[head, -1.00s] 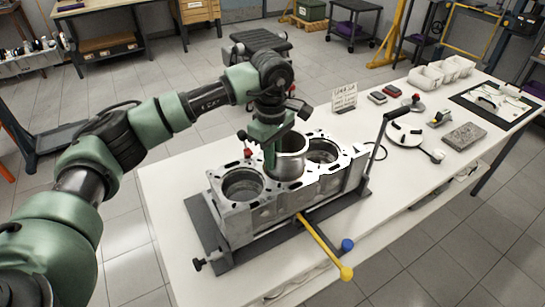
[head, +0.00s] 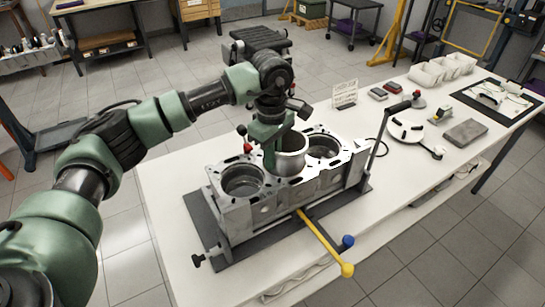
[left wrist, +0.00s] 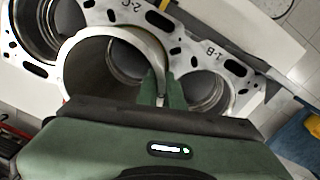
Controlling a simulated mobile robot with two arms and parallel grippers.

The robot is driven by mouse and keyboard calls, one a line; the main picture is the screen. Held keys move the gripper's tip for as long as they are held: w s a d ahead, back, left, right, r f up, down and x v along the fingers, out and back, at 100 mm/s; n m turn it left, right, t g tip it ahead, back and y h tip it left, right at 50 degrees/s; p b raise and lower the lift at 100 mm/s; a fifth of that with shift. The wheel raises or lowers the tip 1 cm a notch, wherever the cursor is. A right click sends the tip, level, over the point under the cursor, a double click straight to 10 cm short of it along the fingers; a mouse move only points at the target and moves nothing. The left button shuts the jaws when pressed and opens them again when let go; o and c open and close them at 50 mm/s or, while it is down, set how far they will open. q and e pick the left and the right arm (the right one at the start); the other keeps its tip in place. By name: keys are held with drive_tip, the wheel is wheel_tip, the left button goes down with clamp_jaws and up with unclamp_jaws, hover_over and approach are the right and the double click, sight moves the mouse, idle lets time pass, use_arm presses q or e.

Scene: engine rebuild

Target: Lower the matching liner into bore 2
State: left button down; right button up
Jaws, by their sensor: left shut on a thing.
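The grey metal liner (head: 292,158) is an open cylinder, upright over the middle bore of the engine block (head: 265,204). My left gripper (head: 271,158) is shut on the liner's wall at its left side, one finger inside. In the left wrist view the liner (left wrist: 84,72) and the gripper fingers (left wrist: 163,94) hide most of the middle bore. The liner's upper part stands above the deck; its lower end is not clear, so I cannot tell how deep it sits. The left bore (head: 243,181) and right bore (head: 323,147) show open. My right gripper is out of view.
The block stands on a dark fixture with a yellow handle (head: 328,246) and an upright black lever (head: 388,116) at its right. A white card (head: 344,93), a round white plate (head: 406,132), a grey block (head: 466,132) and white bins (head: 441,70) lie farther right. The table's front left is clear.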

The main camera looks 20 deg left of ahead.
use_arm(q)
drive_tip(key=shift+f+b, duration=0.6)
drive_tip(key=shift+f, duration=0.2)
drive_tip(key=c, duration=1.5)
unclamp_jaws()
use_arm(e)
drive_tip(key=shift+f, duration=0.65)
